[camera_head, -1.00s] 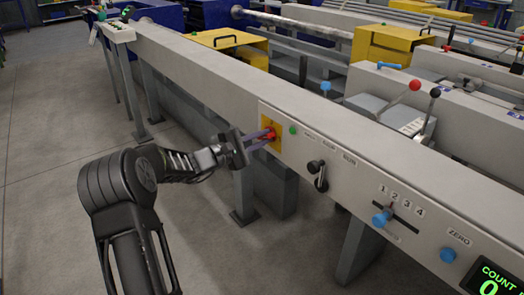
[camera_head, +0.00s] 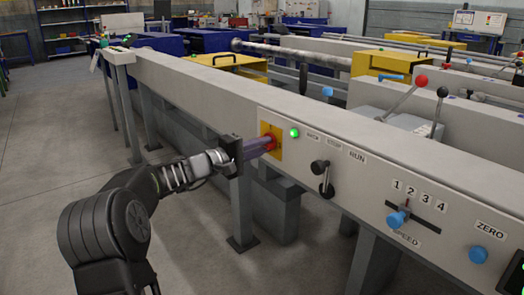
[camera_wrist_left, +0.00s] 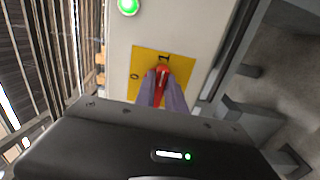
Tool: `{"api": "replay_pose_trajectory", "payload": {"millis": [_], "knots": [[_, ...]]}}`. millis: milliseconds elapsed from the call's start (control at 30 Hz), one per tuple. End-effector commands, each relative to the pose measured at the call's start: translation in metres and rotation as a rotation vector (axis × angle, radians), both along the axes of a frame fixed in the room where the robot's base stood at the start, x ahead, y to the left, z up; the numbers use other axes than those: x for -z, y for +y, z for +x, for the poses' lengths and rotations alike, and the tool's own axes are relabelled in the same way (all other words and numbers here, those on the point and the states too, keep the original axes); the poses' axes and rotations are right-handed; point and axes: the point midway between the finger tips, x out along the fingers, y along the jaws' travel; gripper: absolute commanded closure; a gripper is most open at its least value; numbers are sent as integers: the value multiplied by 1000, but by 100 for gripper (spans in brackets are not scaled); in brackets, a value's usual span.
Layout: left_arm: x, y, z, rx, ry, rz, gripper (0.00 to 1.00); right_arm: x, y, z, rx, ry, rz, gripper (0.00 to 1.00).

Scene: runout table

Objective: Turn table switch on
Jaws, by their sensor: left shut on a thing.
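The table switch is a red handle (camera_head: 271,141) on a yellow plate (camera_head: 277,152) on the front of the grey table beam. My left gripper (camera_head: 264,145) is at the plate with its purple fingers closed around the red handle. In the left wrist view the red handle (camera_wrist_left: 160,84) shows between the two fingers (camera_wrist_left: 162,92). A dark mark sits just above the handle's upper end, and a round mark is at the plate's left. The green lamp (camera_head: 294,133) beside the plate is lit bright. My right gripper is not in view.
Right of the switch are a black lever (camera_head: 322,178), a blue speed slider (camera_head: 397,219) and a blue zero button (camera_head: 478,254). Table legs (camera_head: 241,210) stand below the beam. The floor at left is clear.

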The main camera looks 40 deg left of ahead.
Motion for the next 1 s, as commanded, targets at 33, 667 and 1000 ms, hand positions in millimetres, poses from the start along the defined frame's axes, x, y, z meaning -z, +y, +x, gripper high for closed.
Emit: {"api": "replay_pose_trajectory", "payload": {"millis": [33,667,1000], "knots": [[2,0,0,1,3,4,100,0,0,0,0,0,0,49],[1,0,0,1,1,2,64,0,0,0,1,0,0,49],[-1,6,-18,-1,1,3,64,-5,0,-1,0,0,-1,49]]}}
